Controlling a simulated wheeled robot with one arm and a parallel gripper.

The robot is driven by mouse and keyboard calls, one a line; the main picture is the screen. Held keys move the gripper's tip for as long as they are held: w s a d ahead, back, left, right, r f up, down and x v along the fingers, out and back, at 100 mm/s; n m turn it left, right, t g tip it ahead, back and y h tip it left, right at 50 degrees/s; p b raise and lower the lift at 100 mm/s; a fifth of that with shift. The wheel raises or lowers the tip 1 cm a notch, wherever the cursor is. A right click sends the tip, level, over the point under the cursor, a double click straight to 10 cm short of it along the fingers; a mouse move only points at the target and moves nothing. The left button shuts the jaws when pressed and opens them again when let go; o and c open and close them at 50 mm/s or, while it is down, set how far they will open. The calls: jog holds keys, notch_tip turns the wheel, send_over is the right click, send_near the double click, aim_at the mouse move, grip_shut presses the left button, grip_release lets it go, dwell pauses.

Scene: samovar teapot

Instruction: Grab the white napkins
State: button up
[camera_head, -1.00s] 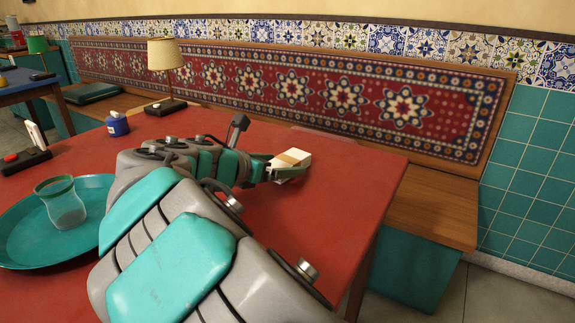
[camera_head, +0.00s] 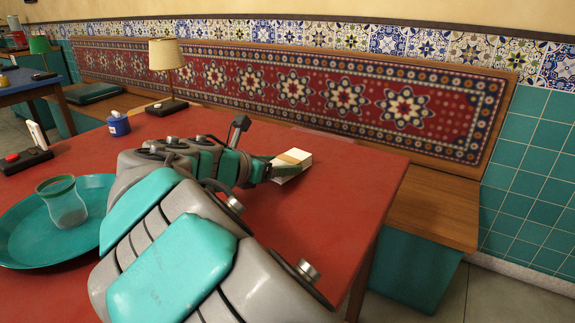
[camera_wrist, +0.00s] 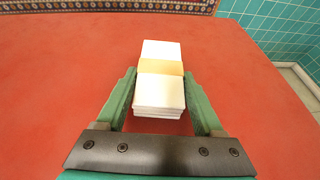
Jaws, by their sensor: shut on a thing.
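The white napkins (camera_head: 293,160) are a banded stack with a tan band across the middle, at the right part of the red table (camera_head: 340,190). In the wrist view the stack (camera_wrist: 159,92) lies between the two green fingers of my gripper (camera_wrist: 160,85). The fingers are shut on its sides near the band. In the head view my gripper (camera_head: 272,165) reaches the stack from the left, and my arm hides part of it. I cannot tell whether the stack touches the table or is slightly above it.
A teal tray (camera_head: 25,255) with a glass (camera_head: 63,203) stands at the left. A lamp (camera_head: 167,60), a blue container (camera_head: 118,125) and a black holder with a card (camera_head: 25,160) stand farther back. A bench (camera_head: 435,207) runs along the tiled wall. The table right of the napkins is clear.

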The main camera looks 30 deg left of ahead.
aim_at(280, 164)
notch_tip(280, 164, up, 4)
jog(key=p, duration=0.5)
jog(key=s+a, duration=0.2)
jog(key=a, duration=0.2)
jog(key=s+a, duration=0.2)
jog(key=a, duration=0.3)
jog(key=s+a, duration=0.2)
jog(key=a, duration=0.2)
jog(key=shift+a+r, duration=0.35)
jog(key=shift+s+a+r, duration=0.15)
jog(key=shift+s+a, duration=0.1)
jog(key=shift+a, duration=0.2)
